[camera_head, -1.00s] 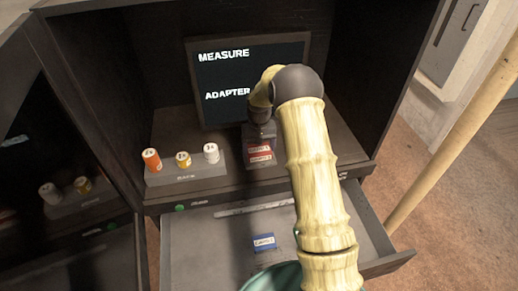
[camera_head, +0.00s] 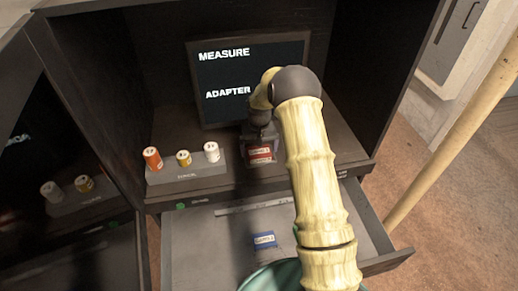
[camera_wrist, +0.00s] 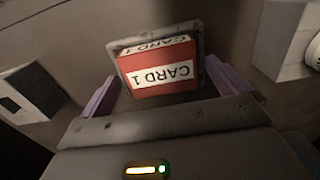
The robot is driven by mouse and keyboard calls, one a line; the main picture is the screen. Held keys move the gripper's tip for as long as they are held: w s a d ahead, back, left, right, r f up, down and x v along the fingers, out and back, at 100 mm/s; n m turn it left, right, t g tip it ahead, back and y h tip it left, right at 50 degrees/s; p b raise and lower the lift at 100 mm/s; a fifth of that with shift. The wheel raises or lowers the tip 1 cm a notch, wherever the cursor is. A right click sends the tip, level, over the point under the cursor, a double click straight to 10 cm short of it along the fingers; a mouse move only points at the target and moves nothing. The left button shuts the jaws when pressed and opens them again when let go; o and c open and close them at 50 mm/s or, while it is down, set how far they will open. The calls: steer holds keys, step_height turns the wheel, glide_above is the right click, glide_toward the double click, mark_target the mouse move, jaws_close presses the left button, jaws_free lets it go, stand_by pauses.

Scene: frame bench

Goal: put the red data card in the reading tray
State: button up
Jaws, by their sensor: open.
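The red data card (camera_wrist: 158,76), with white labels reading CARD 1, sits within a grey-rimmed holder (camera_wrist: 197,41) in the wrist view. The holder looks like the reading tray, but no label on it is legible. The red card (camera_head: 260,154) also shows on the shelf in front of the screen in the head view. My gripper (camera_wrist: 166,90) is open, with one purple finger on each side of the card and visible gaps to it. In the head view my arm and wrist partly hide the card and holder.
A grey rack (camera_head: 187,179) with orange, yellow and white canisters stands left of the card. A dark screen (camera_head: 222,82) reading MEASURE, ADAPTER is behind. Below, an open drawer (camera_head: 200,250) holds a blue card (camera_head: 265,240). Cabinet walls flank the shelf.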

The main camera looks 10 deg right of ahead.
mark_target(259, 152)
step_height(259, 152, up, 12)
steer(key=b, duration=0.3)
steer(key=shift+f, duration=0.1)
stand_by(0.4)
steer(key=s+r+t, duration=0.1)
steer(key=s+t, duration=0.1)
steer(key=s, duration=2.7)
steer(key=shift+r+t, duration=0.25)
steer(key=shift+t, duration=0.05)
steer(key=shift+s+f+b, duration=0.15)
steer(key=shift+f+b, duration=0.15)
steer(key=shift+b, duration=0.15)
